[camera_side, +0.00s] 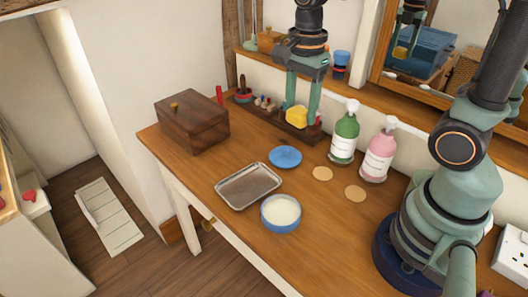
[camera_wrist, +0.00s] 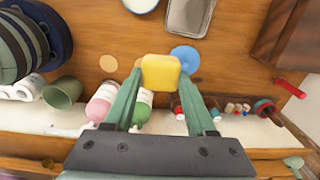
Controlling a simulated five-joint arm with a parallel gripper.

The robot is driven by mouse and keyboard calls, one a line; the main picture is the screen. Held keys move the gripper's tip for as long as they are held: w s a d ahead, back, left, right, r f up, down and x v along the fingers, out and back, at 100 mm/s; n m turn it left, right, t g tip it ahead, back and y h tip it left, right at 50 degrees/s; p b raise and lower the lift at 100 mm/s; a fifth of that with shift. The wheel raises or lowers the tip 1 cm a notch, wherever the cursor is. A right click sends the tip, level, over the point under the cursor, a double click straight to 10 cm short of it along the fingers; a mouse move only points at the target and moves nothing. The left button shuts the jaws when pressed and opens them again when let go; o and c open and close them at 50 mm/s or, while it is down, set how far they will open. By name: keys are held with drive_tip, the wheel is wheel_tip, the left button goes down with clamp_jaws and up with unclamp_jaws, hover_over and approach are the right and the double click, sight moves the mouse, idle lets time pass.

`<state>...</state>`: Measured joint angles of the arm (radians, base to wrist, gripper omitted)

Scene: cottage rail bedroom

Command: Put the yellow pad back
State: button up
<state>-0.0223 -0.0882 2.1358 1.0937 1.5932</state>
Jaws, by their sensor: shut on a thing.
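The yellow pad (camera_side: 296,116) is a small rounded block between the two green fingers of my gripper (camera_side: 302,113). In the wrist view the pad (camera_wrist: 160,72) sits between the fingertips (camera_wrist: 160,76), and my gripper is shut on it. In the side view it shows at the dark wooden rack (camera_side: 262,118) along the back of the desk. I cannot tell whether the pad touches the rack. An open blue tin with pale contents (camera_side: 281,212), a blue round lid (camera_side: 285,157) and an empty metal tray (camera_side: 248,185) lie in front.
A green pump bottle (camera_side: 344,137) and a pink one (camera_side: 379,155) stand right of my gripper. Two cork discs (camera_side: 322,173) lie before them. A wooden box (camera_side: 192,122) stands at the left. Small items fill the rack's left part. The desk's front right is clear.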

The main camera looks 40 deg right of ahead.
sight(303, 183)
drive_tip(key=shift+s+d+r, duration=0.3)
drive_tip(key=shift+s+r, duration=0.15)
drive_tip(key=shift+s, duration=0.1)
drive_tip(key=shift+s+d+r, duration=0.25)
drive_tip(key=shift+s+r, duration=0.15)
drive_tip(key=shift+s, duration=0.1)
wheel_tip(303, 183, down, 20)
drive_tip(key=shift+r, duration=0.15)
drive_tip(key=shift+f, duration=0.2)
drive_tip(key=o, duration=1.2)
